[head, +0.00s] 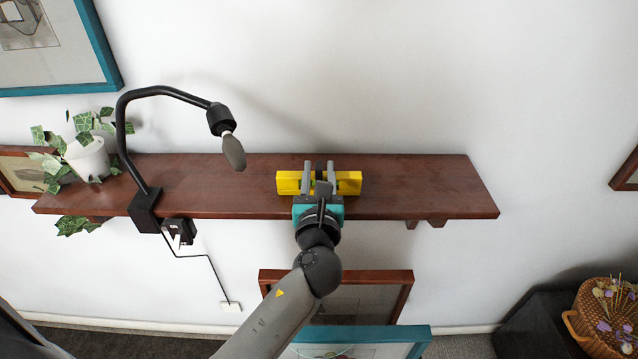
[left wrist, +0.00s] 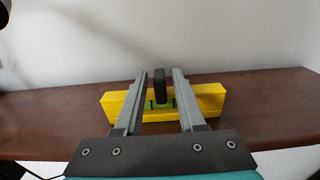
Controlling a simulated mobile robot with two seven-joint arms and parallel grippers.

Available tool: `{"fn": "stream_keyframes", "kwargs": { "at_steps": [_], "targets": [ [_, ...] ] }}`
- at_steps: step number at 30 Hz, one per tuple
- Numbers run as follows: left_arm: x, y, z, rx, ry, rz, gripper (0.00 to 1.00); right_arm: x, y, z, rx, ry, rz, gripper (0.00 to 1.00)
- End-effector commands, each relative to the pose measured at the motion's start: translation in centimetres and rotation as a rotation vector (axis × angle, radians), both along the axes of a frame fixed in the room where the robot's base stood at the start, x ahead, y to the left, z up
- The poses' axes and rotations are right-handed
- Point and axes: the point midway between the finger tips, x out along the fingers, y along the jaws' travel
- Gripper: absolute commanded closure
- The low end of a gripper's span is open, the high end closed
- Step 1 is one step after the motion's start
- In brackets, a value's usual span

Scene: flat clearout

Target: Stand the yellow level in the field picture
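The yellow level (head: 348,183) lies lengthwise on the brown wall shelf (head: 420,185). It also shows in the left wrist view (left wrist: 210,99), with a green part at its middle and a dark upright piece (left wrist: 160,88) there. My left gripper (head: 319,172) reaches over the level's middle. Its two fingers are apart, one on each side of the dark piece, with a visible gap to it. My right gripper is in neither view. Pictures in a wooden frame (head: 385,276) and a teal frame (head: 405,334) stand below the shelf; I cannot tell whether either is the field picture.
A black lamp (head: 140,94) arches over the shelf's left part, its head left of my gripper. A potted plant (head: 88,158) stands at the left end. A teal-framed picture (head: 98,45) hangs upper left. The shelf's right part is clear. A basket (head: 590,318) is lower right.

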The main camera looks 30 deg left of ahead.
Motion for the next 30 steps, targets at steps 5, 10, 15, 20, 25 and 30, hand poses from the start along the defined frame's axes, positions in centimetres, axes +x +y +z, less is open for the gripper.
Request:
{"fn": "stream_keyframes", "kwargs": {
  "at_steps": [5, 10, 15, 20, 25, 30],
  "targets": [
    [-0.03, -0.01, 0.00, 0.000, 0.000, 0.000, 0.82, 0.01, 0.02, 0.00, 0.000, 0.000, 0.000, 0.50],
    [-0.03, -0.03, 0.00, 0.000, 0.000, 0.000, 1.00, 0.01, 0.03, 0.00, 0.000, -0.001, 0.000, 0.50],
    [-0.03, -0.03, -0.01, 0.000, 0.000, 0.000, 1.00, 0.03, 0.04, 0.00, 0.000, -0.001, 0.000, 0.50],
    [-0.03, -0.03, -0.01, 0.000, 0.000, 0.000, 1.00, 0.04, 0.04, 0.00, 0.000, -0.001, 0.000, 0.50],
    [-0.03, -0.04, -0.01, 0.000, 0.000, 0.000, 1.00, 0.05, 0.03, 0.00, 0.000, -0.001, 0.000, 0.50],
    [-0.03, -0.04, -0.01, 0.000, 0.000, 0.000, 1.00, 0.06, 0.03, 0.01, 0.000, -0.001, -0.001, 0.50]
  ]
}}
